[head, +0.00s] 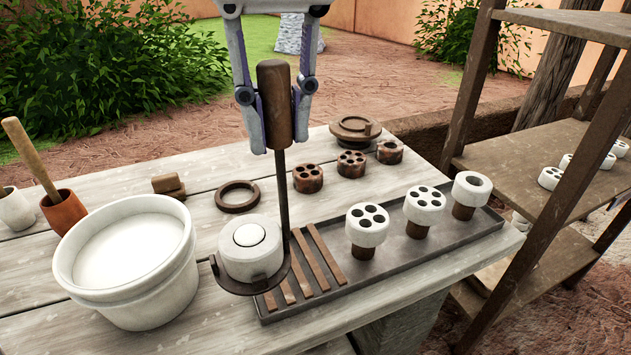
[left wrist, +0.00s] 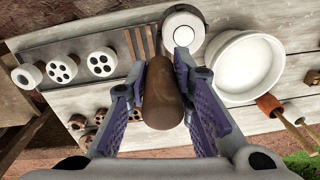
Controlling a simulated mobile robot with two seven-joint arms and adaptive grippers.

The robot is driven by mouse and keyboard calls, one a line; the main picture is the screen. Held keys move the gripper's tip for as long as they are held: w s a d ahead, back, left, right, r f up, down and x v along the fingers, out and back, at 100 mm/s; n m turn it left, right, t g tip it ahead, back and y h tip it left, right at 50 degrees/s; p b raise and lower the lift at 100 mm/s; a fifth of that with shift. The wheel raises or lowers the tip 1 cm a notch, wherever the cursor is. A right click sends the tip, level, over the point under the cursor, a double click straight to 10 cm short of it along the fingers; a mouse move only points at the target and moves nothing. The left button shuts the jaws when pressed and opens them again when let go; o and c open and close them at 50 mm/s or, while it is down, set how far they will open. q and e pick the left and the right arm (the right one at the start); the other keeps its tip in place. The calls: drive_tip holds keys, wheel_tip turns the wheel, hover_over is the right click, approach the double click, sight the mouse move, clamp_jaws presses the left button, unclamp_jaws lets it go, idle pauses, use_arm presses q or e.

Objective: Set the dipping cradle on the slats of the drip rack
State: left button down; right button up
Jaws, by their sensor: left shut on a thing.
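My left gripper (head: 279,130) is shut on the brown wooden handle (head: 272,80) of the dipping cradle, which hangs upright on a dark rod. The dipping cradle's dark ring (head: 231,284) carries a round white-coated piece (head: 250,262). The handle also shows between the fingers in the left wrist view (left wrist: 162,95). The drip rack is a long grey tray (head: 365,296) with several brown slats (head: 325,255) at its left end. The cradle is beside the slats, over the tray's left end; I cannot tell its height. My right gripper is not in view.
A white bucket of pale liquid (head: 128,250) stands close left of the cradle. Coated pieces (head: 366,225) stand on brown supports in the tray's right part. Brown pieces (head: 308,178) and a dark ring (head: 237,196) lie behind. A wooden shelf (head: 535,175) stands at right.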

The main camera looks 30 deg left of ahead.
use_arm(q)
drive_tip(key=w+a+f, duration=0.1)
drive_tip(key=w+f, duration=0.8)
drive_tip(key=f, duration=0.2)
drive_tip(key=shift+w, duration=0.25)
drive_tip(key=shift+f, duration=0.1)
drive_tip(key=c, duration=1.4)
unclamp_jaws()
wheel_tip(320, 180, up, 12)
drive_tip(key=shift+w+r, duration=0.1)
drive_tip(key=shift+r, duration=0.05)
